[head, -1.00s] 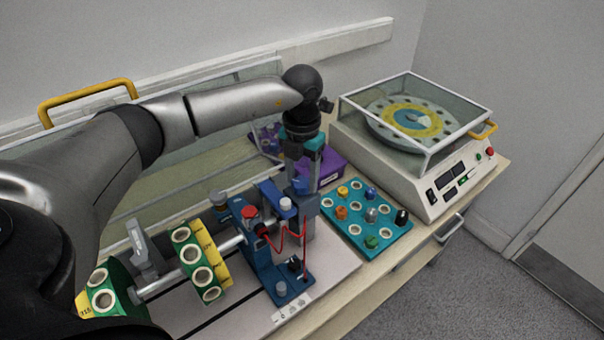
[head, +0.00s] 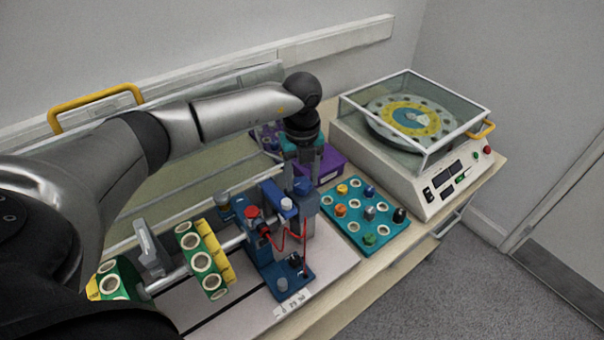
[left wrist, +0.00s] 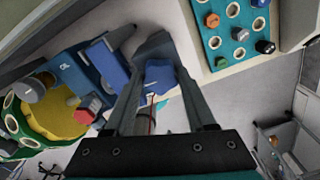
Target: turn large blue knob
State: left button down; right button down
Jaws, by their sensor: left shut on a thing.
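The large blue knob (head: 302,186) sits on top of a grey post at the right end of the blue shaft stand (head: 272,258). My left gripper (head: 301,176) reaches down onto this knob from above. In the left wrist view, the blue knob (left wrist: 160,76) lies between the two dark fingers of my left gripper (left wrist: 157,88), which is shut on it. The fingers hide the sides of the knob. My right gripper is not in view.
A red knob (head: 251,212) and a blue block with a white cap (head: 286,204) stand close to the left. A teal board (head: 350,240) with several coloured knobs and a purple box (head: 328,165) are to the right. A glass-lidded machine (head: 405,165) stands beyond.

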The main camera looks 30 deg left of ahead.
aim_at(302, 182)
pick_arm(q)
jog(key=shift+n, duration=0.5)
jog(key=shift+c, duration=1.1)
grip_release()
notch_tip(302, 182, up, 15)
jog(key=shift+r+b, duration=0.15)
jog(key=shift+b, duration=0.2)
